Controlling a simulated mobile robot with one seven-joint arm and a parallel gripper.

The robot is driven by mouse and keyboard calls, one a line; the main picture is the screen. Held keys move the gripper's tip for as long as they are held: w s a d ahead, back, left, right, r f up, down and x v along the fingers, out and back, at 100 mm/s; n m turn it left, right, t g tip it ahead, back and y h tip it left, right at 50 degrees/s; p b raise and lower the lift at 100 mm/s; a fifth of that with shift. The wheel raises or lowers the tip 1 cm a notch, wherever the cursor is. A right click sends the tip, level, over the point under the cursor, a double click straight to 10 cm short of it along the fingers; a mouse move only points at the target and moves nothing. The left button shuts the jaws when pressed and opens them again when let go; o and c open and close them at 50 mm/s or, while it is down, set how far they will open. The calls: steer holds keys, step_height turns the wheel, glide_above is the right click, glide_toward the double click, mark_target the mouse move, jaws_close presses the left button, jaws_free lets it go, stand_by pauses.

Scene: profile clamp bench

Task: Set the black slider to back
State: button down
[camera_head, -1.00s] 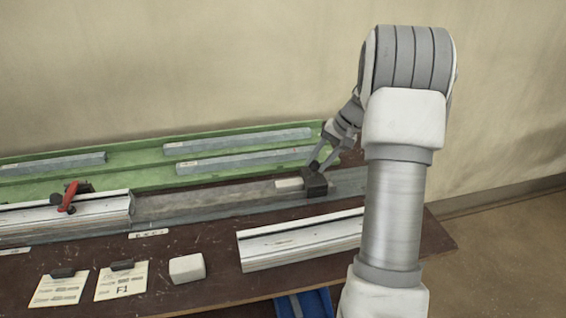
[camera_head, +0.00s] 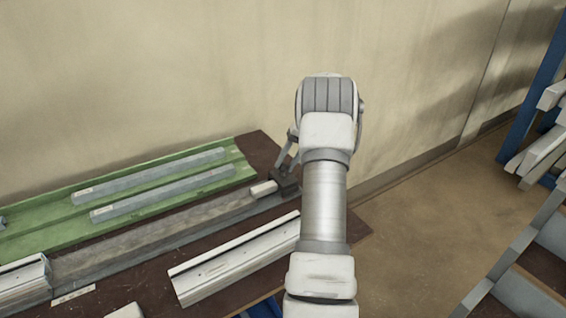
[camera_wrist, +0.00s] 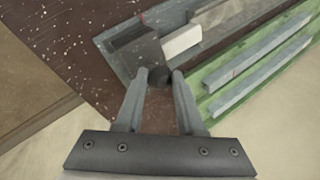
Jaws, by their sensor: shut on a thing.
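The black slider (camera_head: 285,181) is a dark block near the right end of the long grey rail (camera_head: 150,232). It also shows at the top of the wrist view (camera_wrist: 137,51), with a small round dark knob (camera_wrist: 158,77) on its near side. A pale block (camera_head: 264,188) sits right beside it on the rail. My gripper (camera_wrist: 157,80) has its two fingertips closed around the knob. In the head view my gripper (camera_head: 285,166) is small and partly hidden by my arm.
A green tray (camera_head: 60,215) with grey bars lies behind the rail. A silver profile (camera_head: 235,258) lies on the brown bench in front, and another profile (camera_head: 22,280) is at left. The wall stands close behind. A rack with pale parts (camera_head: 545,150) is at right.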

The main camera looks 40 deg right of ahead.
steer(key=shift+s+d, duration=0.1)
steer(key=shift+d, duration=0.25)
steer(key=c, duration=0.7)
jaws_free()
steer(key=shift+o, duration=0.9)
steer(key=p+v, duration=0.2)
steer(key=v, duration=1.5)
steer(key=shift+a+r+p, duration=0.2)
steer(key=shift+r+p, duration=0.05)
steer(key=shift+p, duration=0.1)
steer(key=shift+s, duration=0.1)
